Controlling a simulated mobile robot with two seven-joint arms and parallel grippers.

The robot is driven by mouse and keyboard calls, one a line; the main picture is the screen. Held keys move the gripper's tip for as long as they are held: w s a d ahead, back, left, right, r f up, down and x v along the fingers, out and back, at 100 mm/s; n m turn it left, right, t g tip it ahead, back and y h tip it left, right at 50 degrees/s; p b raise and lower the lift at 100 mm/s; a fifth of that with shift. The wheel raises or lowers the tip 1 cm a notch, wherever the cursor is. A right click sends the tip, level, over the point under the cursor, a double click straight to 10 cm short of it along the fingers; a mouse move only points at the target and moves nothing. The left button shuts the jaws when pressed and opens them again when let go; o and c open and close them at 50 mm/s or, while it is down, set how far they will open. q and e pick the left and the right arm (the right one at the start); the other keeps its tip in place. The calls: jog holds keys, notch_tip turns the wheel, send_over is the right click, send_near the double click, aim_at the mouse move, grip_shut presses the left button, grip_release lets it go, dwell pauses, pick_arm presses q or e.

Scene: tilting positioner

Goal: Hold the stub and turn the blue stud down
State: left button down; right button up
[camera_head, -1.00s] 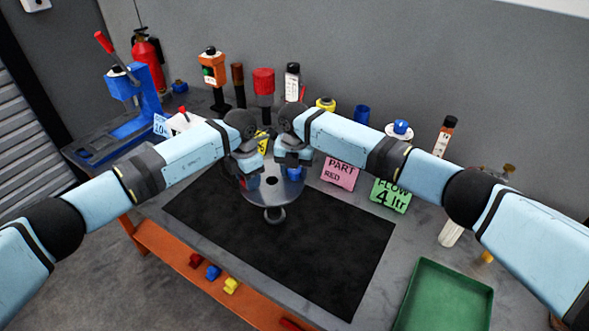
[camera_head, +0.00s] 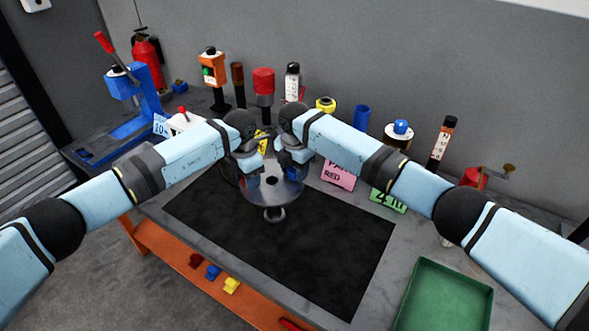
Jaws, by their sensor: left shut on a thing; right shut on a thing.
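A grey round plate (camera_head: 262,196) of the positioner stands at the back of the black mat, with a dark hole at its middle and a round knob (camera_head: 274,214) at its front. My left gripper (camera_head: 249,176) is shut at the plate's left side. The stub is hidden by its fingers; a small red patch shows just below them. My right gripper (camera_head: 289,168) is shut at the plate's back right, over the blue stud (camera_head: 291,173), of which only a little blue shows. The two grippers are close together.
The black mat (camera_head: 290,245) is clear in front of the plate. A pink card (camera_head: 338,175) and a green card (camera_head: 388,201) stand under my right arm. Bottles and cups line the wall. A green tray (camera_head: 447,262) is at the right and a blue press (camera_head: 130,90) at the left.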

jog(key=m, duration=0.4)
jog(key=shift+m, duration=0.3)
jog(key=m, duration=0.3)
jog(key=shift+m, duration=0.4)
jog(key=m, duration=1.3)
jog(key=shift+a+r+m, duration=0.1)
jog(key=shift+m, duration=0.2)
pick_arm(q)
jog(key=shift+f, duration=0.1)
pick_arm(e)
jog(key=m, duration=0.8)
jog(key=shift+m, duration=0.4)
jog(key=shift+w+m, duration=0.1)
jog(key=shift+m, duration=1.7)
